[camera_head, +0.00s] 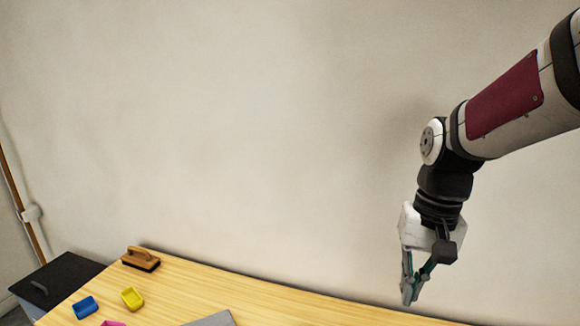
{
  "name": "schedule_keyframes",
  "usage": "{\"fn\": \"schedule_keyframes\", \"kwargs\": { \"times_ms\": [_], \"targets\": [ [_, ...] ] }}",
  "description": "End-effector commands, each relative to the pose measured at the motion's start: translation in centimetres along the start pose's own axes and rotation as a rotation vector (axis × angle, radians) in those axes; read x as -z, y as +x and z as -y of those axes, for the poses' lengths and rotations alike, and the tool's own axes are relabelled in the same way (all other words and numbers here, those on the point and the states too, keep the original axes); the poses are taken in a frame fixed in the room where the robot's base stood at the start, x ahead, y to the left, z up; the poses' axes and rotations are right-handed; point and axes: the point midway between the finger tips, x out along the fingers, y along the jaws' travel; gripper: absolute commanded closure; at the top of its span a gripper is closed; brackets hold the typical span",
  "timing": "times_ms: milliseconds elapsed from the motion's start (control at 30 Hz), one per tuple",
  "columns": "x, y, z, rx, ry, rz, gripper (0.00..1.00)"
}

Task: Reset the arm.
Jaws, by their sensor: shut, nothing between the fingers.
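My arm reaches in from the upper right, bent at the elbow joint. My gripper (408,300) points down at the lower right, over or near the back edge of the wooden table (270,301). Its fingers are shut with nothing held between them. The fingertips are small in this view, and how high they are above the table is hard to tell.
On the table's left part are a wooden brush (141,259), a blue block (86,307), a yellow block (132,298) and a partly cut-off pink item (113,323). A grey flat thing (213,319) lies at the bottom edge. A dark cabinet (58,277) stands left. A plain wall stands behind.

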Motion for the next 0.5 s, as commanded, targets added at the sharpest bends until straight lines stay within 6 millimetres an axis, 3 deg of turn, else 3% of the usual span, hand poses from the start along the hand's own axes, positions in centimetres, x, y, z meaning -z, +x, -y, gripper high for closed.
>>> {"fn": "schedule_keyframes", "kwargs": {
  "times_ms": [33,200,500],
  "targets": [
    [-1.5,-1.4,-0.1,0.002,-0.022,-0.038,1.00],
    [-5.9,-4.3,-0.8,-0.001,-0.097,-0.144,1.00],
    [-13.1,-6.7,-2.2,-0.017,-0.218,-0.323,1.00]
  ]
}}
